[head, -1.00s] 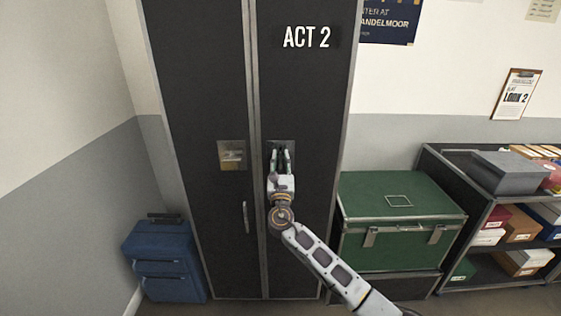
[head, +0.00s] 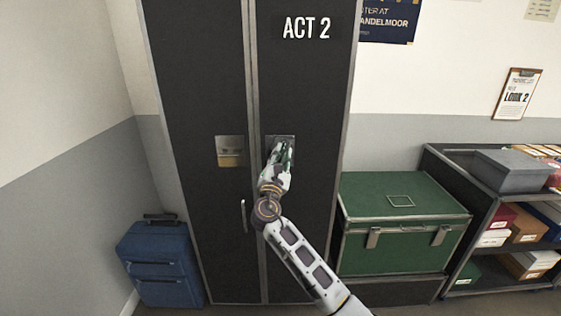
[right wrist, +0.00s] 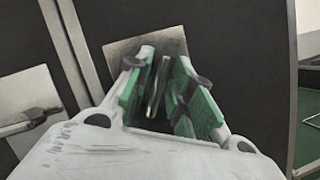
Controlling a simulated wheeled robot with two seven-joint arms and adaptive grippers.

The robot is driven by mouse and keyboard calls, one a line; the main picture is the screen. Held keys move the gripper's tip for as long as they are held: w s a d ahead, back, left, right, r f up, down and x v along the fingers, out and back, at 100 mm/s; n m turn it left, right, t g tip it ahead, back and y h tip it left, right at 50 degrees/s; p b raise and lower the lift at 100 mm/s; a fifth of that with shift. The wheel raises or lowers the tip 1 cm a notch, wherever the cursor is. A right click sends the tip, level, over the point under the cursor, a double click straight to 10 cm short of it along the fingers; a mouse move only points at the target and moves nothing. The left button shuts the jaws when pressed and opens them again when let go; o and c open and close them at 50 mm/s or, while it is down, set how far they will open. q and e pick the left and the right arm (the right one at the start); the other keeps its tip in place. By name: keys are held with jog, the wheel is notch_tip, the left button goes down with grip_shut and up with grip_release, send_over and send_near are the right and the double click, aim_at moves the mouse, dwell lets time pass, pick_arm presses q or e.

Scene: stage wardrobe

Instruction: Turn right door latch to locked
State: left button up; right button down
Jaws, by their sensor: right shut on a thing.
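The dark wardrobe has two doors, with "ACT 2" on the right door (head: 305,90). The right door latch has a metal plate, and its handle (right wrist: 155,88) shows between my right gripper's green-padded fingers in the right wrist view. My right gripper (head: 281,150) is shut on this latch and hides most of it in the head view. The left door latch (head: 230,152) has a metal plate with a brass-coloured lower part. It also shows at the left of the right wrist view (right wrist: 28,120), with its lever lying roughly sideways. My left gripper is not in view.
A vertical pull handle (head: 243,216) is on the left door. A blue suitcase (head: 162,265) stands at the left. A green trunk (head: 400,225) and a shelf unit with boxes (head: 500,210) stand to the right, beside my right arm.

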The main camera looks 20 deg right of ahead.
jog(key=m+g+h+b, duration=0.1)
jog(key=m, duration=0.2)
jog(key=shift+f+m, duration=0.1)
jog(key=shift+m, duration=0.3)
jog(key=shift+m+g, duration=0.6)
jog(key=shift+m, duration=0.5)
jog(key=shift+m+g+h, duration=0.3)
jog(key=shift+m+g, duration=0.1)
jog(key=shift+m, duration=0.7)
jog(key=m+g, duration=0.1)
jog(key=m, duration=0.2)
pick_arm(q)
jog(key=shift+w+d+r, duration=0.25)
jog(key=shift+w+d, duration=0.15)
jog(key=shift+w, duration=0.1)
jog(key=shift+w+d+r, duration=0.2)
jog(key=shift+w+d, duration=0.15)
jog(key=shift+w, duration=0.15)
pick_arm(e)
jog(key=m+g, duration=0.1)
jog(key=m, duration=0.1)
jog(key=shift+d+f+m, duration=0.1)
jog(key=shift+f+m, duration=0.05)
jog(key=shift+m, duration=0.15)
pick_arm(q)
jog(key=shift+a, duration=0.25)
